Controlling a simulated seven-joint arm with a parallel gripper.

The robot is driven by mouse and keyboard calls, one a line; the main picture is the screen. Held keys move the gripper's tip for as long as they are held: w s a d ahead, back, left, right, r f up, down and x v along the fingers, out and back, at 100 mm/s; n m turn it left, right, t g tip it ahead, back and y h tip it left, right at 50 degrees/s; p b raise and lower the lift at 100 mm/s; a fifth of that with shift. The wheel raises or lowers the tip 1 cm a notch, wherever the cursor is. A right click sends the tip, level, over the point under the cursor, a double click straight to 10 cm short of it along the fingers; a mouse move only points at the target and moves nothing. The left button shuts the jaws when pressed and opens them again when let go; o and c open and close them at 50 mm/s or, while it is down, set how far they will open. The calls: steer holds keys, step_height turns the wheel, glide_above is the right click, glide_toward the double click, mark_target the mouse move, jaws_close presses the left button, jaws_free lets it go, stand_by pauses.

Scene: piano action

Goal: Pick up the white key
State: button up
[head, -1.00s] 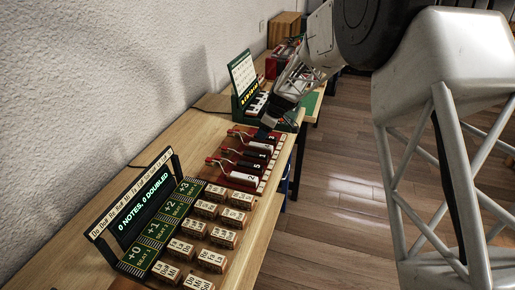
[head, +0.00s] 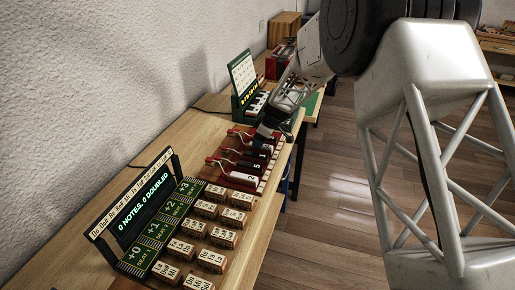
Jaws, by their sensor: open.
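A red rack (head: 216,173) on the bench holds a row of white and black keys with red clamps at their left ends. My gripper (head: 267,132) is open over the far end of the rack and partly covers the keys there. Its fingers are small and dark in this view, and I cannot tell whether they touch a key.
A green stand with a small keyboard (head: 257,102) is just behind my gripper. In front of the rack are several wooden blocks (head: 206,209) and a display (head: 144,212) reading "0 NOTES, 0 DOUBLED". A wall borders the bench on the left; open floor is on the right.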

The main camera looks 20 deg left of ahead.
steer(key=shift+x, duration=1.5)
steer(key=shift+c, duration=0.4)
steer(key=c, duration=1)
